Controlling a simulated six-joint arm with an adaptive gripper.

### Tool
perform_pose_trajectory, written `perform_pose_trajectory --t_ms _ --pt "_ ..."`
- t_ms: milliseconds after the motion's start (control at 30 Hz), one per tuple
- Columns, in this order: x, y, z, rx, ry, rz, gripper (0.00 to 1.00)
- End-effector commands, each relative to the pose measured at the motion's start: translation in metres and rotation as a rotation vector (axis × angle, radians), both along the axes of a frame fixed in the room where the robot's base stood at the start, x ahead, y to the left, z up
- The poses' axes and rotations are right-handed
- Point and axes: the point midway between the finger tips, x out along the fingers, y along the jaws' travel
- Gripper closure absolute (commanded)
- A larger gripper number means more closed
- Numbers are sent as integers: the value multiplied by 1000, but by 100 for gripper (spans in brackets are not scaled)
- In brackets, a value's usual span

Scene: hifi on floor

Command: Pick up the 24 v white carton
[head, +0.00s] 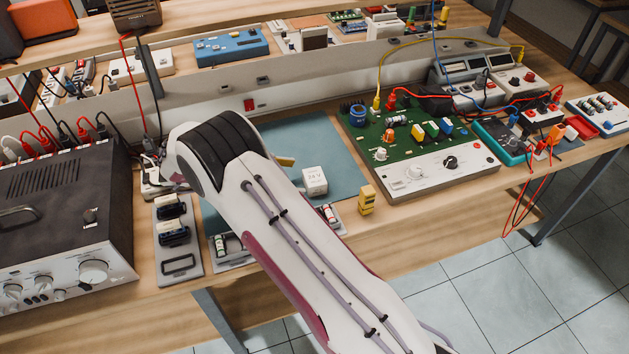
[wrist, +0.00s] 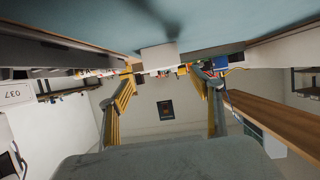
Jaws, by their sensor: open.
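The white carton (head: 315,181) with "24 V" printed on it stands on the blue-green mat (head: 340,140) in the middle of the bench. It also shows as a pale block in the upside-down wrist view (wrist: 159,56). My gripper (wrist: 164,76) is open, with its yellow fingers spread and nothing held between them. The carton appears ahead of the fingers, between their tips. In the head view my arm hides most of the gripper; a yellow piece beside the arm, left of the carton, seems to be a fingertip.
A green circuit board (head: 412,135) with knobs lies right of the mat. A yellow block (head: 367,199) stands near the front edge. A grey plate with black parts (head: 177,240) and a large dark instrument (head: 65,225) are on the left. A shelf runs behind.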

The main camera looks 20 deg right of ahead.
Motion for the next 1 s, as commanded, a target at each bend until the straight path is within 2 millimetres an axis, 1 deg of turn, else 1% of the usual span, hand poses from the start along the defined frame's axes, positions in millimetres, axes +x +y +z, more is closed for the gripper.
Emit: perform_pose_trajectory --t_ms 167,433,833,1000 --pt "0 -4 -1 -1 0 0 35" --pt "-1 -22 -9 -1 -1 0 35" --pt "-1 -25 -10 0 -1 1 35" --pt "0 -33 -13 1 -1 0 35"
